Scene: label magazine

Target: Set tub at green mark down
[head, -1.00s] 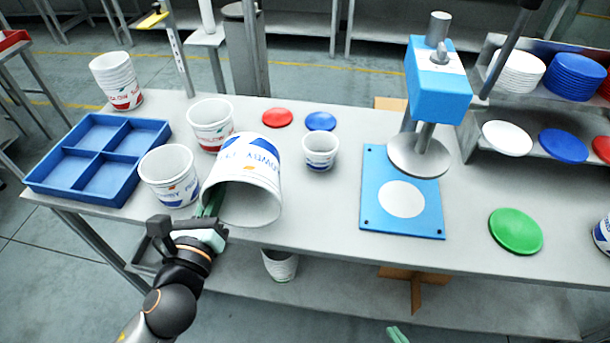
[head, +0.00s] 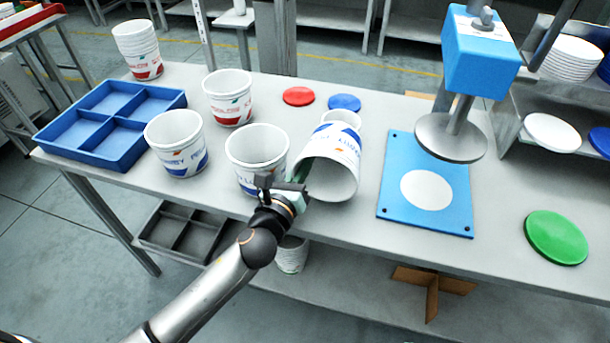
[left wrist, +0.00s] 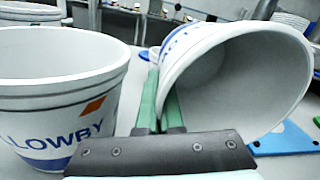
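My left gripper (head: 300,187) is shut on the wall of a white tub with blue print (head: 338,145). The tub is tilted onto its side, its mouth facing the front of the table. In the left wrist view the green fingers (left wrist: 160,105) pinch its rim (left wrist: 172,75). I cannot tell whether the tub touches the table. An upright LOWBY tub (left wrist: 55,100) stands just left of the gripper; it also shows in the head view (head: 257,150). A green disc (head: 556,238) lies at the table's right; I see no other green mark. My right gripper is not in view.
A blue press with a blue base plate (head: 398,212) stands right of the held tub. A small tub (head: 345,117) is partly hidden behind it. More tubs (head: 178,140) and a blue divided tray (head: 125,155) are on the left. Table between plate and green disc is clear.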

